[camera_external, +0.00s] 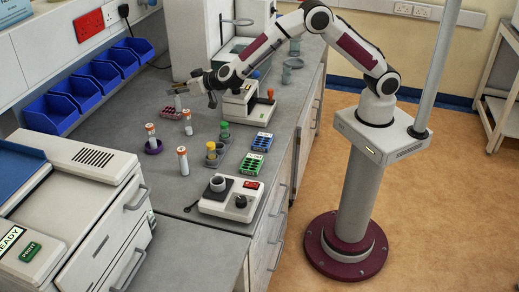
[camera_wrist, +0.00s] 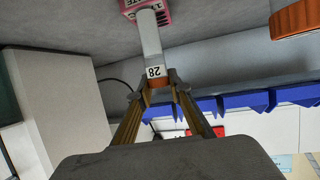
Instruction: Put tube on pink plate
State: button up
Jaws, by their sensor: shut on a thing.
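My gripper (camera_external: 183,88) is over the back of the bench, and in the wrist view its fingertips (camera_wrist: 158,84) are shut on the orange-capped end of a tube (camera_wrist: 150,40). The tube is white with a label reading 28. Its far end points at the pink plate (camera_wrist: 130,8), a small pink block with lettering, and overlaps it in the wrist view. In the external view the pink plate (camera_external: 171,113) lies on the bench just below my gripper. I cannot tell whether the tube touches the plate.
Other orange-capped tubes stand upright nearby: one (camera_external: 187,124) right of the plate, one (camera_external: 151,132) in a purple holder (camera_external: 153,148), one (camera_external: 183,163) further forward. Blue bins (camera_external: 98,75) line the wall. Yellow and green containers (camera_external: 211,153) and a white device (camera_external: 231,203) stand right and forward.

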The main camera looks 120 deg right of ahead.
jog(key=shift+f, duration=0.1)
jog(key=o, duration=1)
jog(key=shift+v, duration=6.1)
jog(key=shift+d, duration=0.1)
jog(key=shift+w, duration=0.1)
